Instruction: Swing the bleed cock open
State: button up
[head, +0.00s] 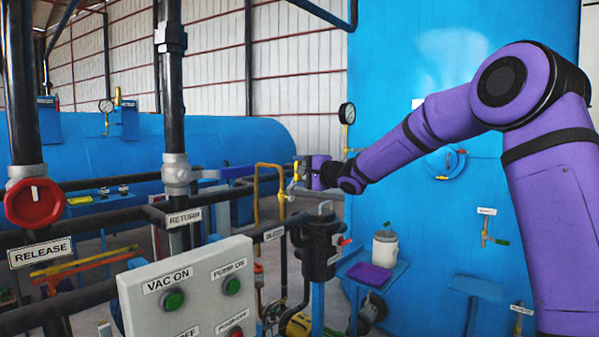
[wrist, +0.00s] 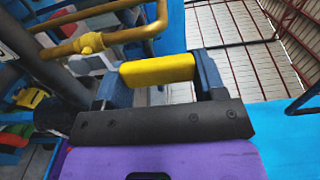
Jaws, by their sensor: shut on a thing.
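The bleed cock's yellow handle (wrist: 157,69) shows in the wrist view as a short bar between the two dark blue fingers of my gripper (wrist: 158,76), which is shut on it. Behind it, a brass pipe with a round fitting (wrist: 90,43) runs across the upper left. In the head view my gripper (head: 303,172) is at the bent brass pipe (head: 270,166), above the BLEED label (head: 274,234). The handle is small there and mostly hidden by my gripper, so I cannot tell the cock's angle.
A dark filter pot (head: 320,243) stands below my gripper. A grey control box (head: 190,285) with buttons is at the front. A pressure gauge (head: 347,113) is on the large blue tank (head: 400,60) behind my arm. A red RELEASE knob (head: 34,203) is far left.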

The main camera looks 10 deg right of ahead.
dwell(0.3)
jog(key=o, duration=1)
jog(key=shift+d, duration=0.1)
jog(key=v, duration=1)
jog(key=shift+s+d, duration=0.2)
jog(key=shift+s, duration=0.1)
